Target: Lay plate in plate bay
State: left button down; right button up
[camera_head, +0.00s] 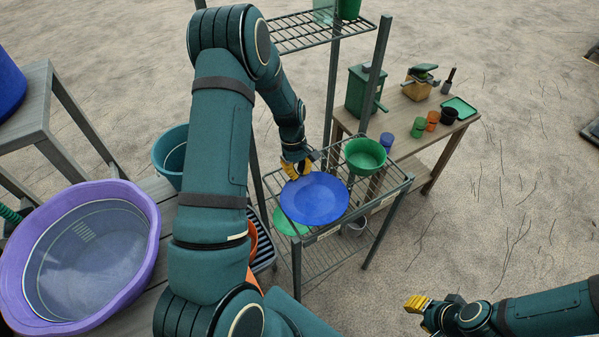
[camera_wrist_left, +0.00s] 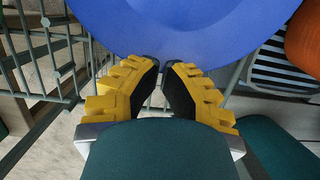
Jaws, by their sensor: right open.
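The blue plate (camera_head: 314,200) is over the left part of the wire rack's upper shelf (camera_head: 372,197), covering part of its left rail. It also fills the top of the left wrist view (camera_wrist_left: 190,25). My left gripper (camera_head: 297,167) is at the plate's far-left rim. Its fingers (camera_wrist_left: 164,65) are nearly together at the plate's edge and seem closed on it, though the contact is not clear. I cannot tell whether the plate touches the shelf. My right gripper (camera_head: 418,304) is open and empty, low at the right, away from the rack. No plate bay is clearly identifiable.
A green bowl (camera_head: 365,155) stands on the same shelf, right of the plate. A green round thing (camera_head: 288,226) shows below the plate. A wooden table (camera_head: 428,135) with several cups stands behind. A large purple basin (camera_head: 140,215) is at the left.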

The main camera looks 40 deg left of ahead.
pick_arm(q)
jog(key=shift+p+v, duration=0.6)
jog(key=shift+v, duration=0.2)
jog(key=v, duration=0.6)
jog(key=shift+r, duration=0.35)
